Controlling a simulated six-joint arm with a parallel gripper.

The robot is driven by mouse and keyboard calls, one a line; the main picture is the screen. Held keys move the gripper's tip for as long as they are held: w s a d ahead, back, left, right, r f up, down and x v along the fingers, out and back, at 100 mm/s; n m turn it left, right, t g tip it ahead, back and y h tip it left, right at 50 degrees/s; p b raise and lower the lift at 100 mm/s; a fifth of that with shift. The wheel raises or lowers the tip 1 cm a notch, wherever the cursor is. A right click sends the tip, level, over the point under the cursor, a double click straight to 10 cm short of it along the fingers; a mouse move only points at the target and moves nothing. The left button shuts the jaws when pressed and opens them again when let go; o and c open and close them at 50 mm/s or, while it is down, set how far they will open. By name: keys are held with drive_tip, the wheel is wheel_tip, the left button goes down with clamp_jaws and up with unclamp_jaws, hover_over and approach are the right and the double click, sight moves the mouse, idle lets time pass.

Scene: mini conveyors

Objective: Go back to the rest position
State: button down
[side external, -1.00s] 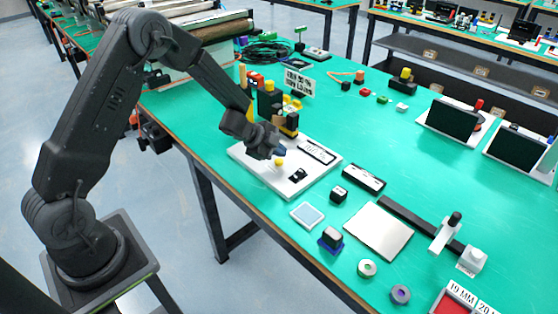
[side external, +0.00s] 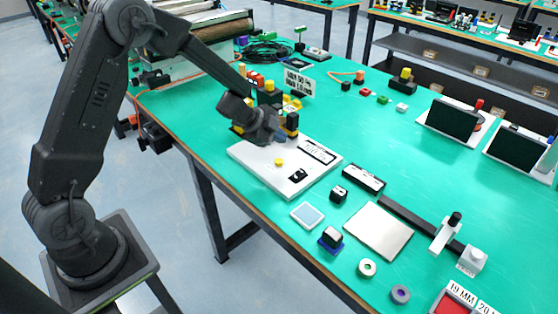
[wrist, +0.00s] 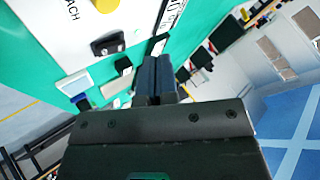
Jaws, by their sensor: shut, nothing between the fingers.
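My gripper (side external: 276,137) is above the back edge of a white board (side external: 262,166) on the green table, apart from it. In the wrist view its two fingers (wrist: 158,80) are together with nothing between them. The board carries a yellow button (side external: 279,161), a black switch (side external: 298,175) and a dark-framed label plate (side external: 318,151). In the wrist view a yellow knob (wrist: 107,6) and the black switch (wrist: 108,43) show on the board.
Behind my gripper stand black and yellow blocks (side external: 291,122) and a sign (side external: 299,82). A black box (side external: 363,178), a silver plate (side external: 378,232) and a slide with a white carriage (side external: 446,232) lie to the right. The table's middle right is largely clear.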

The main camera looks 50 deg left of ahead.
idle(0.5)
drive_tip(key=s+r+n+t+y, duration=0.1)
drive_tip(key=s+r+n+y, duration=0.25)
drive_tip(key=r, duration=0.55)
drive_tip(key=s+r+n+t+y, duration=0.1)
drive_tip(key=s+r+n+y, duration=0.3)
drive_tip(key=r, duration=0.5)
drive_tip(key=s+d+n+g+h, duration=0.2)
drive_tip(key=s+d+n, duration=0.1)
drive_tip(key=s, duration=0.9)
drive_tip(key=s+d+r+n+g+h, duration=0.1)
drive_tip(key=s+d+n+g, duration=0.1)
drive_tip(key=s, duration=0.9)
drive_tip(key=shift+s+d+r+n+g+h, duration=0.35)
drive_tip(key=shift+d+n, duration=0.3)
drive_tip(key=shift+d, duration=0.6)
